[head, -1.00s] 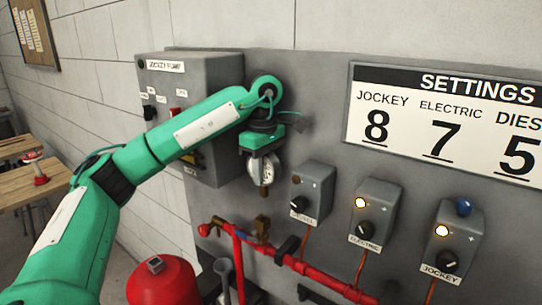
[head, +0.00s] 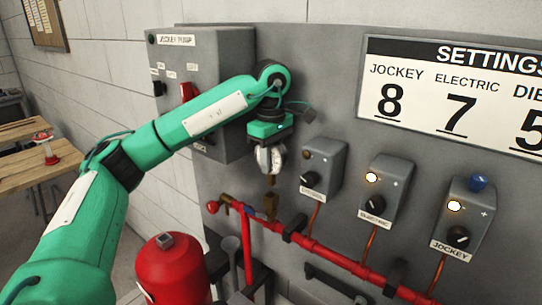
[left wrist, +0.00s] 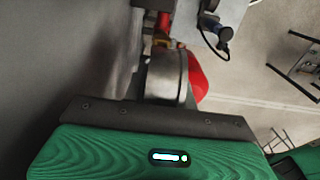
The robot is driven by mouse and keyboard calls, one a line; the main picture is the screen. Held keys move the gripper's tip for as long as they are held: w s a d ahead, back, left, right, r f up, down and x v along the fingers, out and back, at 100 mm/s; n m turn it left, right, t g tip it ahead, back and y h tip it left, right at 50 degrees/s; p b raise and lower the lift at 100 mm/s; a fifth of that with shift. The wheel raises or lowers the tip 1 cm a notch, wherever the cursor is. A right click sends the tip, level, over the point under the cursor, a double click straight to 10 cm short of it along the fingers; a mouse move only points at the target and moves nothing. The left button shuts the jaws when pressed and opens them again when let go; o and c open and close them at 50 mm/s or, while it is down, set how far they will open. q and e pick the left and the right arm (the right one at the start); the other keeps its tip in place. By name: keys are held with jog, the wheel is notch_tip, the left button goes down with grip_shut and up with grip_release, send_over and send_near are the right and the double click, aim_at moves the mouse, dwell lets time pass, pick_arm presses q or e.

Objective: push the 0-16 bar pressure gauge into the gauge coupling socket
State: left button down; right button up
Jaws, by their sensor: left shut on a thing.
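The pressure gauge (head: 270,158) hangs below my left gripper (head: 269,146), its round pale face seen at an angle and its brass stem pointing down. My left gripper is shut on it. In the left wrist view the gauge's metal case (left wrist: 166,78) shows edge-on just beyond the gripper. The brass coupling socket (head: 268,206) stands on the red pipe under the gauge. The stem tip is close above it, and a small gap seems to show between them. The scale on the gauge cannot be read. My right gripper is not in view.
The red pipe (head: 335,258) runs along the panel below three grey control boxes, with the diesel-side box (head: 323,165) just right of the gauge. The jockey pump cabinet (head: 215,60) is behind my left arm. A red tank (head: 172,268) stands below.

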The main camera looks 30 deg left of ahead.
aim_at(271, 184)
pick_arm(q)
jog(key=shift+f+b, duration=0.4)
jog(key=shift+f, duration=0.6)
jog(key=shift+f+b, duration=0.8)
jog(key=shift+f, duration=0.45)
dwell(0.7)
jog(key=shift+r, duration=0.25)
jog(key=shift+r+p, duration=0.65)
dwell(1.1)
jog(key=shift+f+b, duration=0.5)
jog(key=shift+f, duration=0.35)
jog(key=c, duration=1)
grip_release()
jog(key=shift+c, duration=0.2)
